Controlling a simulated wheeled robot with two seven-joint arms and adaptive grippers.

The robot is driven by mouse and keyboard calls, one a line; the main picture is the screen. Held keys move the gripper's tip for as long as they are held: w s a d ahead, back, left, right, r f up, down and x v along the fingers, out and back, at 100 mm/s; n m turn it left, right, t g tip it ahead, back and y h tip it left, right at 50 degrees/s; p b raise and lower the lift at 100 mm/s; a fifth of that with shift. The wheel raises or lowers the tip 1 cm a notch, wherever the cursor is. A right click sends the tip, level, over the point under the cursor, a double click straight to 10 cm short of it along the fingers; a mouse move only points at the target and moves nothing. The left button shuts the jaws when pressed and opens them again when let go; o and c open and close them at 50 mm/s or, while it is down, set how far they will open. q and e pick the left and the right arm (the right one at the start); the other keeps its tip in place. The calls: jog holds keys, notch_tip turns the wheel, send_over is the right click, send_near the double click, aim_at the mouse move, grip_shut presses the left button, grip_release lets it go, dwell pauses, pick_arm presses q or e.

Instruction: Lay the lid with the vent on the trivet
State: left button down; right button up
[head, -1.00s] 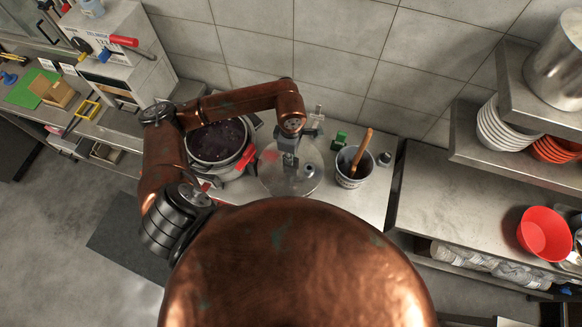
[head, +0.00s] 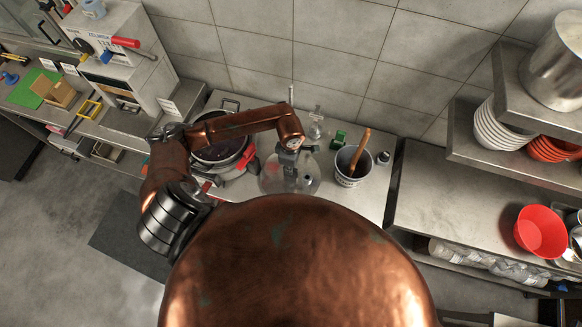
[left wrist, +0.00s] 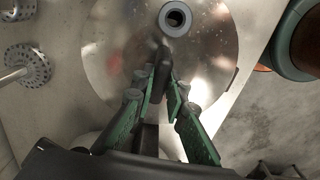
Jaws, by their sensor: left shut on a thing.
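The round steel lid (head: 272,183) is on or just above the counter, between the soup pot and the utensil pot; I cannot tell whether it touches. In the left wrist view the lid (left wrist: 110,60) fills the middle, with a grey ring-shaped vent (left wrist: 175,18) near the top. My left gripper (head: 289,168) is over the lid's middle. In the left wrist view its green-padded fingers (left wrist: 163,80) are shut on the lid's dark handle. No trivet shows clearly; the lid hides what is beneath it. My right gripper is not in view.
The soup warmer (head: 228,163) with dark soup and red handles is left of the lid. A pot with a wooden-handled utensil (head: 350,167) is close on the right. A green item (head: 338,139) and perforated metal pieces (left wrist: 28,65) are nearby. The wall is behind.

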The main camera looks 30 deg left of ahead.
pick_arm(q)
jog(key=shift+f, duration=0.15)
jog(key=c, duration=1.9)
grip_release()
jog(key=shift+c, duration=0.2)
jog(key=shift+r, duration=0.3)
notch_tip(320, 180, up, 12)
jog(key=b, duration=0.2)
jog(key=shift+f, duration=0.1)
